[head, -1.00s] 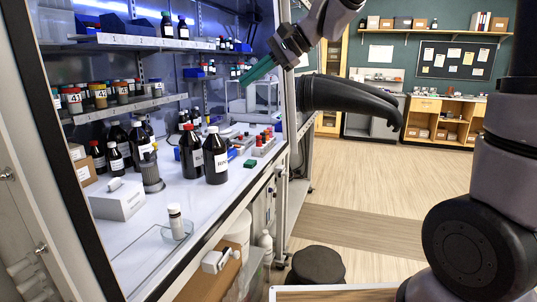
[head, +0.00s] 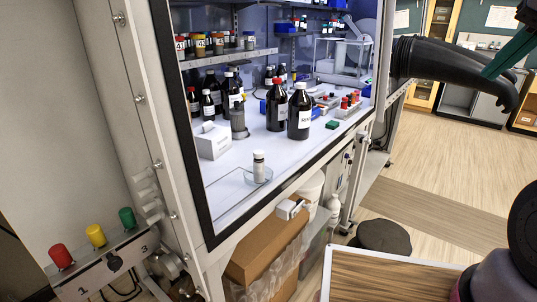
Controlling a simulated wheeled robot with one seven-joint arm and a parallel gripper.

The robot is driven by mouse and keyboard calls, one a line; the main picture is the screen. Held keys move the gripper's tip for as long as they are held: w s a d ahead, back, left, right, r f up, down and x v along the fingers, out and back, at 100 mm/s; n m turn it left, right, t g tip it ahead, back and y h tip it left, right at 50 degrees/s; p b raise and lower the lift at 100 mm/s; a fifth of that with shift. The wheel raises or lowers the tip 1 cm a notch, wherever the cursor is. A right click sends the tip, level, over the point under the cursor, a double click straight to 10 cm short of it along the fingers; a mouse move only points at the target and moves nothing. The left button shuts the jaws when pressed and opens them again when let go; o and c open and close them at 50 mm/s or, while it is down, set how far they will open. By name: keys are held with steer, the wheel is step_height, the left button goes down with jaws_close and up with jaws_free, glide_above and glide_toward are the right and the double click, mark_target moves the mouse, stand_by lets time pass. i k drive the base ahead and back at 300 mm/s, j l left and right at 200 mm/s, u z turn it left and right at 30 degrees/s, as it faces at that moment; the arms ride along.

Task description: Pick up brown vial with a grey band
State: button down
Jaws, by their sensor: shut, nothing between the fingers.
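I cannot clearly make out a brown vial with a grey band. A small upright vial (head: 259,166) with a pale cap and pale label stands in a shallow clear dish (head: 232,184) at the cabinet's front; its body colour is hard to tell. Small jars (head: 199,46) with coloured bands stand on the shelf at upper left. Small red-topped vials (head: 350,101) sit in a rack at the right, too small to read.
Large brown bottles (head: 300,112) stand mid-cabinet near a white box (head: 213,141) and a grey cylinder (head: 238,122). A black glove (head: 450,65) sticks out at the right. A stool (head: 384,237) and a wooden-topped surface (head: 385,280) are in front. Floor at right is clear.

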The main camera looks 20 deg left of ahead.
mark_target(260, 173)
steer(key=u, duration=1.2)
